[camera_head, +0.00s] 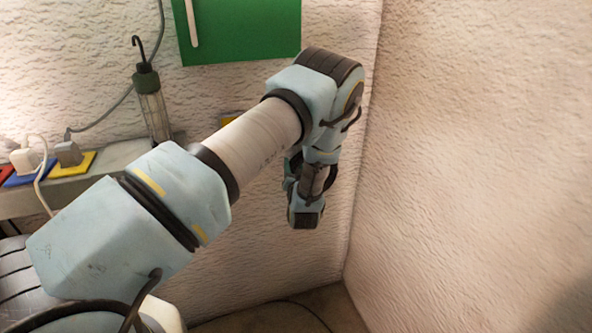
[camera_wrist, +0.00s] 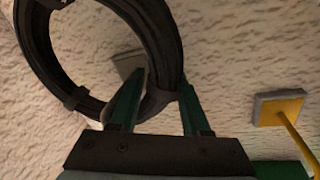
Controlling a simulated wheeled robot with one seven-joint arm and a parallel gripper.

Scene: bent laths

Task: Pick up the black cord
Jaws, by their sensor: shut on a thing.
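The black cord (camera_wrist: 170,50) is a coil bound with bands, large at the upper left of the wrist view, its top cut off by the frame. My gripper (camera_wrist: 162,80) has green fingers on either side of the coil's lower right part and is shut on it. The coil stands out in front of a rough pale wall. In the head view my arm's end hangs near the wall corner; the fingers and the coil cannot be made out there.
A grey block (camera_wrist: 130,62) shows on the wall through the coil. A grey-edged yellow plate (camera_wrist: 278,108) is at right. In the head view, a caged lamp (camera_head: 152,105) and plugs stand by a grey shelf (camera_head: 115,155) at left; a green board (camera_head: 250,35) hangs above.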

